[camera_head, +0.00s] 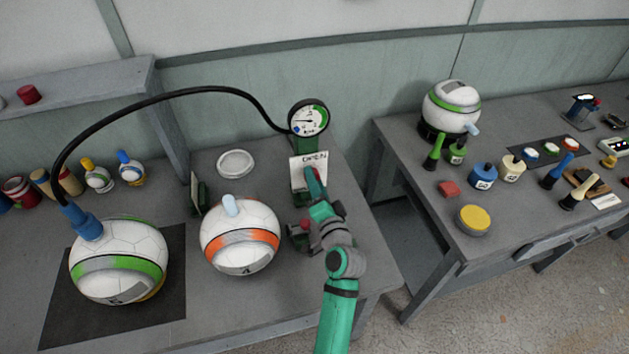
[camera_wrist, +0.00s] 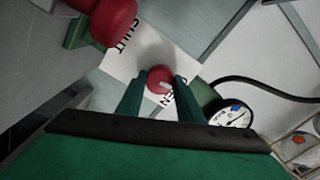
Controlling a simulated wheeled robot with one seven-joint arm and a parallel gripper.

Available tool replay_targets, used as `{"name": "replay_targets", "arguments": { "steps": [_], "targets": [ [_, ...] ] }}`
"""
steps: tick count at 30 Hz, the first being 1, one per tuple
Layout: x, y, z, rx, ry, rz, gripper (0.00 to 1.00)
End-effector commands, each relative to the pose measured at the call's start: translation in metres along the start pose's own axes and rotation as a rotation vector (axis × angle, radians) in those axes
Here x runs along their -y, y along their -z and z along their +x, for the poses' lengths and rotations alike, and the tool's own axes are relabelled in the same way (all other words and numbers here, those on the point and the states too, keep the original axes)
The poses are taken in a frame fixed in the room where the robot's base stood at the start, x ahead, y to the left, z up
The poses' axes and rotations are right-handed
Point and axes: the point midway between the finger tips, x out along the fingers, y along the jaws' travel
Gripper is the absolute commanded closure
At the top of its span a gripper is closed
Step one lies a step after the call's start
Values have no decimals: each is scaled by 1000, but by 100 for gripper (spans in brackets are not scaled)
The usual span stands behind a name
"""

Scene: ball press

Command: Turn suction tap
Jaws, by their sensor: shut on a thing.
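The suction tap is a small red knob with a pale pointer mark (camera_wrist: 160,78) on a white plate lettered OPEN and SHUT (camera_wrist: 125,62). In the wrist view my gripper (camera_wrist: 160,88) has its two green fingers on either side of the knob, shut on it. The pointer lies toward the OPEN lettering side. In the head view the plate (camera_head: 301,166) shows OPEN at its top, and my gripper (camera_head: 313,182) reaches down over its lower part, hiding SHUT and most of the knob. A round gauge (camera_head: 309,118) stands just behind the plate; it also shows in the wrist view (camera_wrist: 235,115).
A black hose (camera_head: 160,97) runs from the gauge to a blue fitting on a green-banded ball (camera_head: 118,262). An orange-banded ball (camera_head: 240,240) sits left of my arm. A larger red knob (camera_wrist: 113,20) is close by. A second table (camera_head: 410,160) stands right, across a gap.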

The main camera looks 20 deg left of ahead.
Motion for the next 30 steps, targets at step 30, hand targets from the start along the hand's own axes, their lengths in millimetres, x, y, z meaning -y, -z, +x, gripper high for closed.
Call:
{"name": "replay_targets", "arguments": {
  "steps": [30],
  "targets": [
    [1, -1, 1, 2, 2, 231, 64]
  ]
}}
